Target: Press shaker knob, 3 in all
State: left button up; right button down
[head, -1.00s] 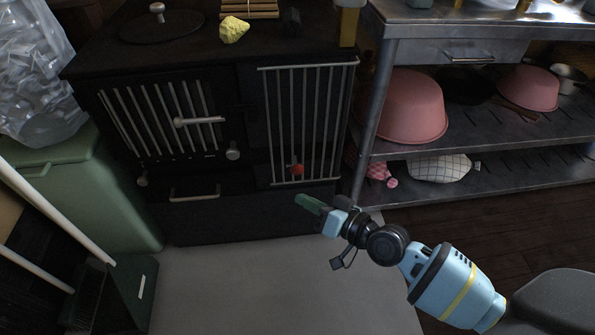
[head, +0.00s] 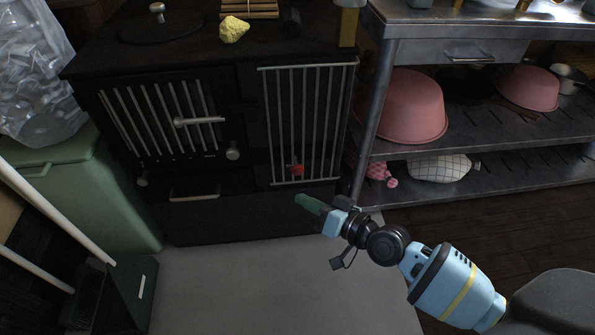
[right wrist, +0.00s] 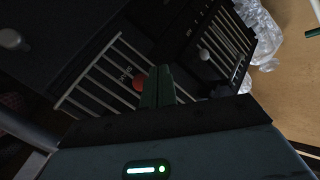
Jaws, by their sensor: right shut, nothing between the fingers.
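A small red knob (head: 297,169) sits low on the front of the black stove (head: 200,215), at the bottom of the right-hand barred panel. It also shows in the right wrist view (right wrist: 137,84), just left of the fingers, with small white lettering beside it that I cannot read surely. My right gripper (head: 309,204) has green fingers, shut and empty. It is in front of the stove, below the red knob in the head view and apart from it. In the right wrist view the fingers (right wrist: 157,85) point toward the stove front. My left gripper is not in view.
The stove front also has metal knobs (head: 232,150), a bar handle (head: 200,121) and a lower drawer handle (head: 195,193). A steel shelf unit (head: 470,188) with pink bowls (head: 405,108) stands right. A green bin (head: 100,195) stands left. The grey floor before the stove (head: 270,290) is clear.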

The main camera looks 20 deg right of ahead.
aim_at(297, 169)
dwell(0.6)
jog(key=s+m+p, duration=0.1)
jog(key=m, duration=1.1)
jog(key=s+m+p, duration=0.1)
jog(key=m, duration=1.1)
jog(key=s+a+m+p, duration=0.1)
jog(key=m, duration=1)
jog(key=shift+s+m+p, duration=0.35)
jog(key=shift+m, duration=0.05)
jog(key=shift+w, duration=0.1)
jog(key=w+d+b, duration=0.2)
jog(key=w, duration=0.6)
jog(key=shift+w+d, duration=0.15)
